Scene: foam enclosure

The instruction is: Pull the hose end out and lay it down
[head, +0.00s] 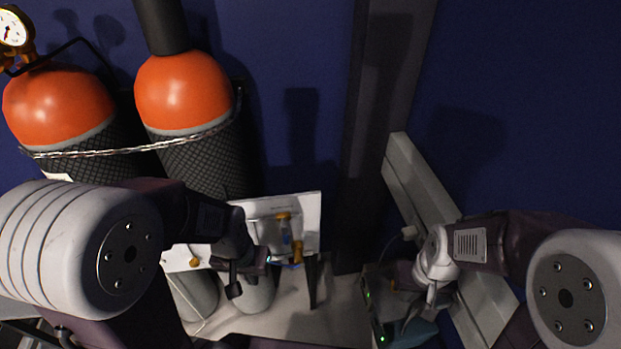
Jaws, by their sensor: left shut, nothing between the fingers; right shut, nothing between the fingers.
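A white panel (308,208) with brass-coloured fittings (283,216) and a small blue part stands low in the middle. I cannot make out a hose end for certain. My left gripper (250,274) is shut and empty, in front of the panel and just left of the lower brass fitting (297,252). I cannot tell whether it touches the panel. My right gripper (431,298) is shut and empty, above a dark box with green lights (373,309) at the lower right. My wrist partly hides this box.
Two orange-topped cylinders (182,92) stand against the blue wall at the left, with a braided chain (125,150) across them. A pressure gauge (13,30) is at the top left. A grey slanted beam (420,180) runs down beside my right arm. Pale floor (335,310) shows between the grippers.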

